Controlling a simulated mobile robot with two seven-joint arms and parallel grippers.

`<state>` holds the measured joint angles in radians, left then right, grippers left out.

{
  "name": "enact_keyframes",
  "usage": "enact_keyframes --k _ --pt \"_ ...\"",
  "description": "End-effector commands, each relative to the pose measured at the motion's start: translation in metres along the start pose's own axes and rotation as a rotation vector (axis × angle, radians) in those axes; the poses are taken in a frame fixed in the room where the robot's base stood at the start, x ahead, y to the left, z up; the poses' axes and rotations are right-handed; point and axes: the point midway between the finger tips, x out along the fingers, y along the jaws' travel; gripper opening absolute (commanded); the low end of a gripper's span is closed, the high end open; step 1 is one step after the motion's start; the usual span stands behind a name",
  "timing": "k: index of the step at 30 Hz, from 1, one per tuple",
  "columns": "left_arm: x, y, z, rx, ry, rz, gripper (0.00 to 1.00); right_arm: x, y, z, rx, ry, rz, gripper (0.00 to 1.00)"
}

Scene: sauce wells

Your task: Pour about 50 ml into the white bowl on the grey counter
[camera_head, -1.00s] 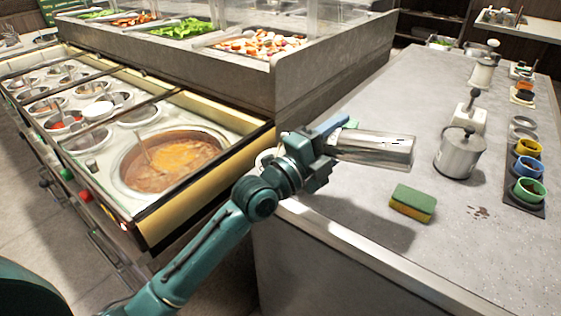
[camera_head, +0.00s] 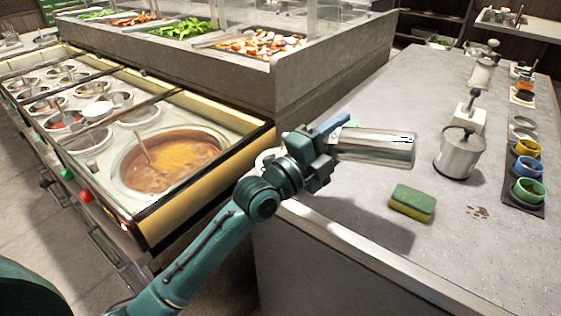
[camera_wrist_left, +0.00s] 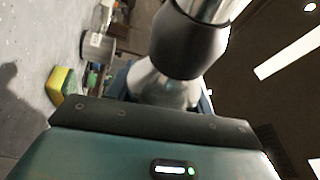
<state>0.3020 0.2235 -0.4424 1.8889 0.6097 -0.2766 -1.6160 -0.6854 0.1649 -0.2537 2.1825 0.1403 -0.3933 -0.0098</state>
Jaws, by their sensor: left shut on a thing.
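My left gripper (camera_head: 332,140) is shut on a shiny metal cylinder-shaped vessel (camera_head: 378,147), held above the grey counter (camera_head: 330,234). The vessel lies almost level, its far end pointing right. In the left wrist view the vessel (camera_wrist_left: 188,42) shows close up; its mouth and contents cannot be made out. A pale curved edge (camera_head: 266,157) shows beside my left wrist, mostly hidden by the arm; I cannot tell if it is the white bowl. No other white bowl shows clearly on the counter. My right gripper is not in view.
A green and yellow sponge (camera_head: 412,203) lies in front of the vessel. A sauce well (camera_head: 168,160) with a ladle is at left. The counter's front is mostly clear.

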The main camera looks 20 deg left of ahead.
Motion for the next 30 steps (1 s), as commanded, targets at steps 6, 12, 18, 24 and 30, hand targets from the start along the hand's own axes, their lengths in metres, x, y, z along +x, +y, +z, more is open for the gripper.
enact_keyframes --k 6,12,18,24,30 --pt "0.000 -0.002 0.000 -0.006 -0.001 -0.005 0.23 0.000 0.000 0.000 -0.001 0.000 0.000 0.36" --pt "0.000 -0.003 0.000 -0.013 -0.002 -0.007 0.23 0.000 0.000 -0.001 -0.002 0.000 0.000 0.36" --pt "0.000 -0.003 0.000 -0.020 -0.002 -0.010 0.23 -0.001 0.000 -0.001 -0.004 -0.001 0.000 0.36" --pt "0.000 0.000 0.000 -0.009 -0.001 -0.005 0.23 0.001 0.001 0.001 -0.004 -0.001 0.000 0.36" --pt "-0.012 0.067 0.004 0.328 0.050 0.141 0.23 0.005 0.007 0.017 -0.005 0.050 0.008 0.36"
